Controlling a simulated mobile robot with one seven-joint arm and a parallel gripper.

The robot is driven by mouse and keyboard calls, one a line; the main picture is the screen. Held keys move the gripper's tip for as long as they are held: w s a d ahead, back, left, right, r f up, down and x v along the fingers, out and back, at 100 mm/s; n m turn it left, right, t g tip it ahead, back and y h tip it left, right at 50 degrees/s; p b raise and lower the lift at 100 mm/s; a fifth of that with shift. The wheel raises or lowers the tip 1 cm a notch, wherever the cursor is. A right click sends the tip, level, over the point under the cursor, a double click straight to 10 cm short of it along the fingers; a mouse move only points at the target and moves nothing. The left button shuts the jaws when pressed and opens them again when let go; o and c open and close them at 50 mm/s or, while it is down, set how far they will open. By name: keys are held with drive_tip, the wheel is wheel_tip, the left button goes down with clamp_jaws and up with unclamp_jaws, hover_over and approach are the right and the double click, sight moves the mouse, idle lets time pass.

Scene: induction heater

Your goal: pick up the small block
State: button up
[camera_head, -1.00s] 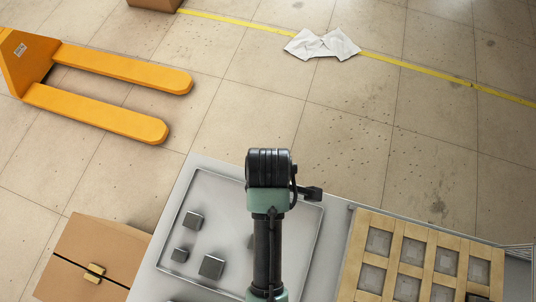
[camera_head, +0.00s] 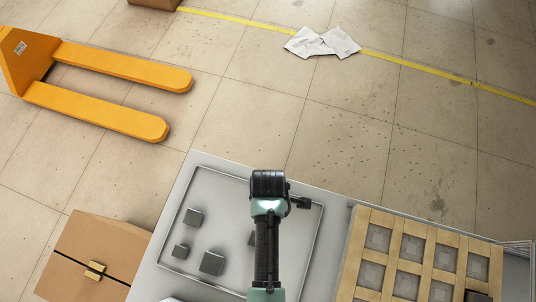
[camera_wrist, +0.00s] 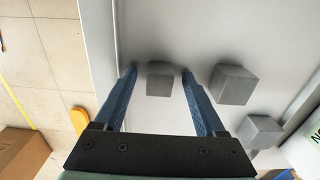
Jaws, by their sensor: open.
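In the wrist view, a grey block (camera_wrist: 160,80) lies on the tray surface between the tips of the two blue fingers of my gripper (camera_wrist: 158,71). The fingers are open, with a gap on each side of the block; whether they are down at its height I cannot tell. A larger-looking grey block (camera_wrist: 231,85) lies just right of the right finger, and another block (camera_wrist: 260,131) lies lower right. In the head view, grey blocks show at the upper left (camera_head: 193,218), lower left (camera_head: 180,251) and bottom (camera_head: 211,262); another (camera_head: 251,239) is partly behind my arm. My gripper is hidden there.
The blocks lie in a shallow rimmed grey tray (camera_head: 217,183). A wooden crate with several square pockets (camera_head: 398,226) stands to the right. A cardboard box (camera_head: 97,247) is at lower left, and an orange pallet jack (camera_head: 120,67) stands on the open floor.

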clamp_jaws()
idle(0.3)
idle(0.3)
wheel_tip(320, 180, up, 9)
drive_tip(key=shift+w+f, duration=0.1)
drive_tip(key=shift+w+r, duration=0.1)
drive_tip(key=shift+r, duration=0.35)
drive_tip(key=w+r+m, duration=0.5)
drive_tip(key=w+m, duration=0.2)
drive_tip(key=m, duration=0.7)
